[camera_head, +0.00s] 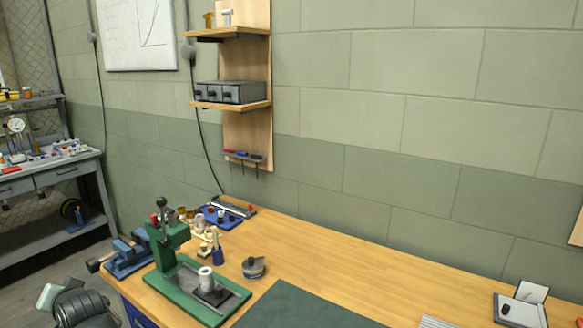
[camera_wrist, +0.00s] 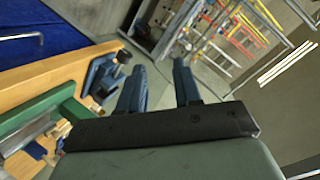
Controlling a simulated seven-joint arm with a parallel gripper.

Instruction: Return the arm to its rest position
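My gripper (camera_wrist: 160,68) shows in the wrist view with its two blue-grey fingers apart and nothing between them. It points past the bench's end towards the floor and the racks. In the head view, part of my arm (camera_head: 75,305) shows at the bottom left corner, beside the left end of the wooden workbench (camera_head: 330,255). The fingers cannot be made out there.
A green press (camera_head: 185,275) and a blue vise (camera_head: 128,255) stand at the bench's left end, near my arm. The vise also shows left of the fingers in the wrist view (camera_wrist: 103,76). A grey shelf unit (camera_head: 50,170) stands far left. Open floor lies between.

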